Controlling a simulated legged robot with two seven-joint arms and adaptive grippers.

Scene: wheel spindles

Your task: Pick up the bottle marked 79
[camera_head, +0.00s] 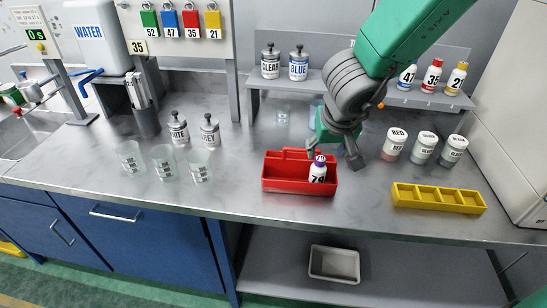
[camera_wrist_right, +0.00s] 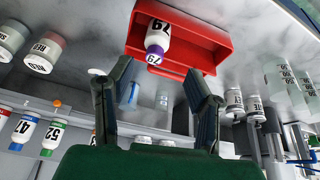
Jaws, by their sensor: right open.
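The bottle marked 79 (camera_head: 318,172) is white with a purple cap. It stands in the right part of the red carrier tray (camera_head: 285,187), leaning slightly. In the right wrist view the bottle (camera_wrist_right: 157,40) shows its 79 label and purple cap inside the red tray (camera_wrist_right: 203,42). My right gripper (camera_head: 335,152) is above and just behind the tray's right end, fingers spread and empty. In the wrist view the bottle lies beyond and between the open fingertips (camera_wrist_right: 160,75), apart from them. My left gripper is not in view.
A yellow compartment tray (camera_head: 438,198) and several labelled jars (camera_head: 424,147) stand to the right. Clear beakers (camera_head: 164,162) and two grey-topped bottles (camera_head: 178,129) are to the left. A shelf with bottles (camera_head: 432,75) is behind. The counter (camera_head: 240,203) before the red tray is clear.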

